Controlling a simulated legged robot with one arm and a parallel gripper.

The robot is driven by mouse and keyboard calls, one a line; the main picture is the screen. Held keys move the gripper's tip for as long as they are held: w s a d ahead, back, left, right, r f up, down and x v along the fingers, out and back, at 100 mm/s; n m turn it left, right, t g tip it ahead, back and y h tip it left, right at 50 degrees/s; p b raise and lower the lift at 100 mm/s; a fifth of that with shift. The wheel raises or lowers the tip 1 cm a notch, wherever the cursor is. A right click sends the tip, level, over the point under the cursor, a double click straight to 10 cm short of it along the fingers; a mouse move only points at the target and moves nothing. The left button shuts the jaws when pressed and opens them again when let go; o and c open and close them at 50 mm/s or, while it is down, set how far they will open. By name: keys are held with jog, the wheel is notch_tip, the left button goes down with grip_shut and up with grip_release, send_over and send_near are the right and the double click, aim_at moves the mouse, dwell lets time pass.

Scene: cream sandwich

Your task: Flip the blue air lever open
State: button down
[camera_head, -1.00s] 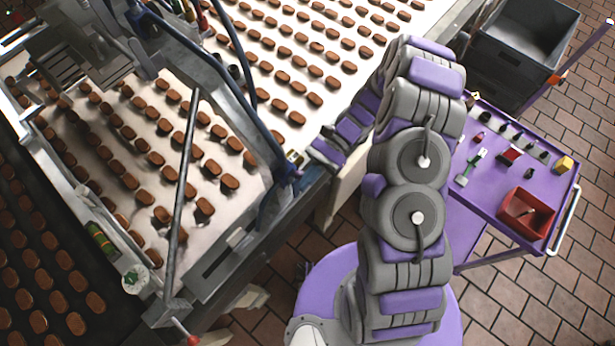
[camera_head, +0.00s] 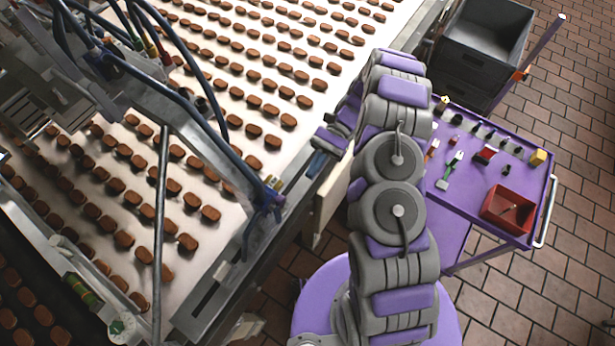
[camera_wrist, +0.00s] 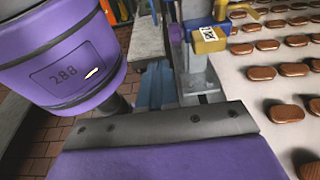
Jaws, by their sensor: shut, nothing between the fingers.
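A small yellow and blue fitting (camera_head: 274,184) sits at the end of the machine's metal beam, beside the conveyor edge. In the wrist view a gold and blue valve block (camera_wrist: 207,40) with a printed label stands right of centre. In the wrist view my gripper's blue-grey fingers (camera_wrist: 157,80) are together and empty, left of the valve block.
The conveyor (camera_head: 300,65) carries many brown biscuits. Blue hoses (camera_head: 205,85) hang along the beam. A purple cart (camera_head: 470,215) with tools and a red bin (camera_head: 508,210) stands right, below a grey crate (camera_head: 480,45).

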jog(key=shift+w+d, duration=0.55)
jog(key=shift+d, duration=0.1)
jog(key=shift+a+r, duration=0.1)
jog(key=shift+a, duration=0.05)
jog(key=s+r+n+t+h+b, duration=0.4)
jog(key=s+r+n+h+b, duration=0.15)
jog(key=s+r, duration=0.6)
jog(key=s+d+n+t+h+b, duration=0.2)
jog(key=s+d+t+h+b, duration=0.2)
jog(key=s, duration=0.9)
jog(key=d+t+b, duration=0.1)
jog(key=d+t, duration=0.1)
jog(key=d, duration=0.1)
jog(key=shift+s+d+f, duration=0.2)
jog(key=shift+d, duration=0.05)
